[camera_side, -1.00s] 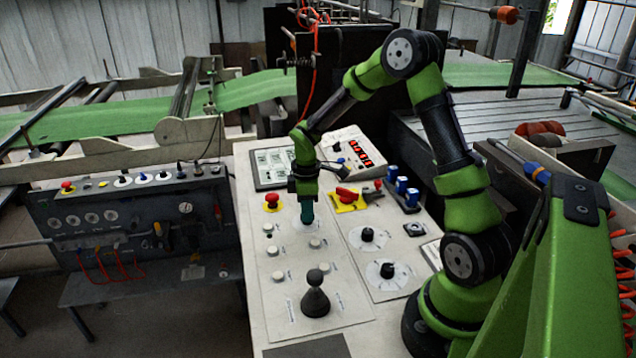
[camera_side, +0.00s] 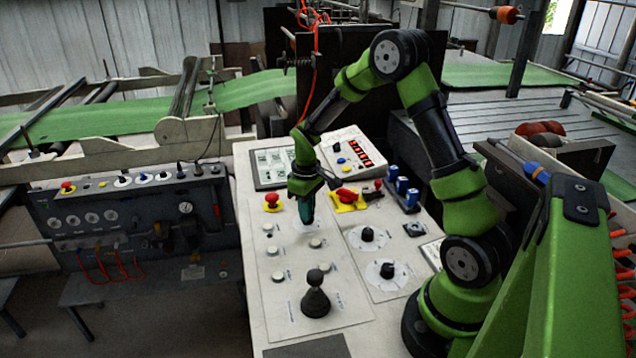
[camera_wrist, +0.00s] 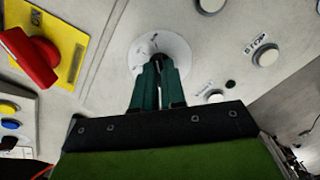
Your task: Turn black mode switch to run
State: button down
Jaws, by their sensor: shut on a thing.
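My gripper (camera_side: 306,218) points down at the control panel, its teal fingers over a white round dial plate. In the wrist view the two fingers (camera_wrist: 159,62) come together at the middle of that dial plate (camera_wrist: 178,46), closed around the black mode switch there. The fingers hide nearly all of the switch, so which way its pointer faces cannot be told. Small print shows on the dial plate, too blurred to read.
A red emergency button (camera_side: 272,202) and a red rotary handle on a yellow plate (camera_side: 345,208) flank my gripper. Several white push buttons (camera_side: 316,243), two more black knobs (camera_side: 367,234) (camera_side: 387,270) and a black joystick (camera_side: 315,300) stand on the panel nearer the camera.

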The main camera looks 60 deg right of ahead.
dwell(0.4)
jog(key=c, duration=1.2)
grip_release()
notch_tip(320, 180, up, 17)
jog(key=s+a+r+m+t+y, duration=0.1)
jog(key=s+a+r+m+t, duration=0.1)
jog(key=s+a, duration=0.6)
jog(key=s+a+r+m+t+y, duration=0.1)
jog(key=s+a+r+t, duration=0.3)
jog(key=s+a, duration=0.4)
jog(key=shift+a+m+t, duration=0.5)
jog(key=shift+a+t, duration=0.1)
jog(key=shift+a, duration=0.2)
